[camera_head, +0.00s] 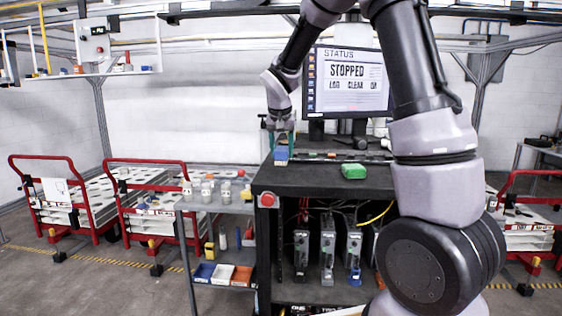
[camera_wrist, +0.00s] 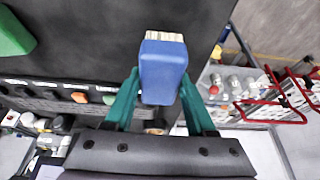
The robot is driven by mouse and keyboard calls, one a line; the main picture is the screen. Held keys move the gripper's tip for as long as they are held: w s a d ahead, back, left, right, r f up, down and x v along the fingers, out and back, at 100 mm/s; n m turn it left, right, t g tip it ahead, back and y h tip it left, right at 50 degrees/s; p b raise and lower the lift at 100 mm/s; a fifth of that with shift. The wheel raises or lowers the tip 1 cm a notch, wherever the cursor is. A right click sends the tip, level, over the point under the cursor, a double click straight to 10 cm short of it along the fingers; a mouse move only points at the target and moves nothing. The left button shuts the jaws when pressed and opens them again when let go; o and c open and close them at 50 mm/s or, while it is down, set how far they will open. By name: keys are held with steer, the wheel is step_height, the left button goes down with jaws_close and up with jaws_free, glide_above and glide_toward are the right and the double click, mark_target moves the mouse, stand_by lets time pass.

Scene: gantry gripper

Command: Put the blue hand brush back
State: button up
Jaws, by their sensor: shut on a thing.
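The blue hand brush (camera_wrist: 162,70) has a blue block body and pale bristles at its far end. My gripper (camera_wrist: 160,92) has green fingers, shut on the brush from both sides in the wrist view. In the head view, my gripper (camera_head: 280,138) is over the left corner of the black bench (camera_head: 325,182), with the blue brush (camera_head: 281,154) at its tips. I cannot tell whether the brush touches the bench top.
A green block (camera_head: 353,171) lies on the bench, right of the brush. A monitor (camera_head: 346,83) stands behind. A grey cart (camera_head: 232,207) with jars and small bins stands left of the bench. Red-framed carts (camera_head: 148,205) stand further left. A red button (camera_head: 267,200) sits on the bench's front corner.

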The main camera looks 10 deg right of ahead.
mark_target(282, 159)
steer(key=shift+f, duration=1.5)
steer(key=shift+f, duration=0.15)
steer(key=o, duration=1.3)
steer(key=v, duration=1.2)
steer(key=shift+s+d+r+m+t+y, duration=0.1)
steer(key=shift+s+d+r+t+y, duration=0.85)
steer(key=shift+s, duration=3.3)
steer(key=shift+s+d+r+m+y, duration=0.15)
steer(key=shift+s+d+r, duration=0.9)
steer(key=shift+s, duration=3.2)
steer(key=shift+s+d+r+m+t+y, duration=0.1)
steer(key=shift+s+d+r+t+y, duration=0.3)
steer(key=shift+s+d, duration=2.55)
steer(key=s+a, duration=0.2)
steer(key=shift+s+a+f, duration=0.15)
steer(key=shift+s+a, duration=0.15)
